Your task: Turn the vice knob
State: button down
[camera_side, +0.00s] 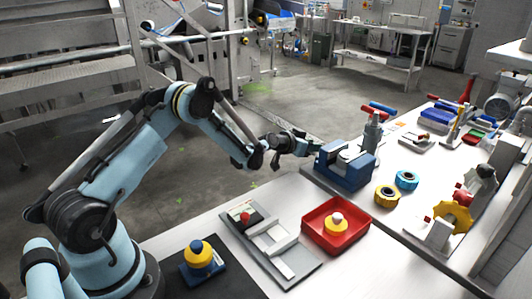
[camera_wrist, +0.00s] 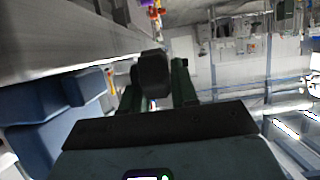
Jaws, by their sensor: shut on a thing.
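The blue vice (camera_side: 345,172) stands at the near left edge of the right-hand table, with pale jaws on top. Its blue body also fills the left of the wrist view (camera_wrist: 40,128). My gripper (camera_side: 312,146) reaches the vice's left end from the left, above the floor beyond the table edge. In the wrist view, a dark rounded knob (camera_wrist: 154,74) sits between the two fingers of my gripper (camera_wrist: 158,82), which are shut on it. In the side view the knob is too small and covered to make out clearly.
A red tray (camera_side: 309,234) with a yellow-and-white knob stands in front of the vice. A yellow ring (camera_side: 387,196) and a blue ring (camera_side: 407,180) lie right of it. A grey post with a red handle (camera_side: 372,128) stands behind. The floor left of the vice is open.

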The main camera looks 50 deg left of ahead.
jog(key=shift+w+f+g, duration=0.1)
jog(key=shift+f+g, duration=0.15)
jog(key=shift+g, duration=1.2)
jog(key=shift+f+g, duration=0.2)
jog(key=shift+g, duration=1.3)
jog(key=shift+w+f+g, duration=0.1)
jog(key=shift+f+g, duration=0.15)
jog(key=shift+g, duration=1.2)
jog(key=shift+s+f, duration=0.1)
jog(key=c, duration=1)
grip_release()
jog(key=shift+o, duration=0.2)
jog(key=v, duration=1.2)
jog(key=shift+w, duration=0.25)
